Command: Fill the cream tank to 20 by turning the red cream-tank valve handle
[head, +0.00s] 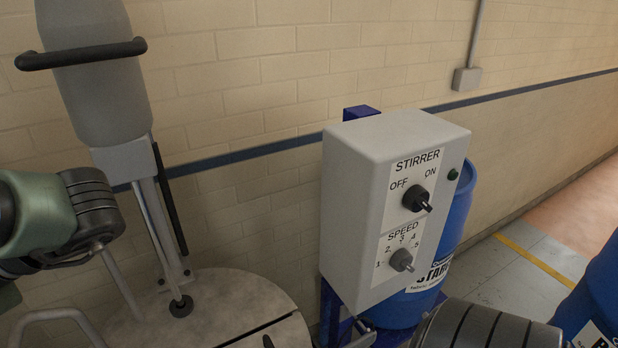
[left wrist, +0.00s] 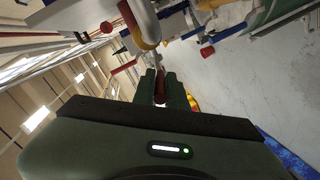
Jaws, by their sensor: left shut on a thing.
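In the left wrist view my left gripper (left wrist: 161,76) is shut on a narrow red handle (left wrist: 160,96), only partly visible between the dark green fingers. A pale curved pipe (left wrist: 143,24) with a red part beside it lies just beyond the fingertips. I cannot tell how far the handle is turned. In the head view my left arm comes in at the left edge, but its fingers are outside the picture. No tank level reading is legible. My right gripper is not in view; only part of my right arm shows at the bottom.
A brick wall (head: 270,60) runs behind.

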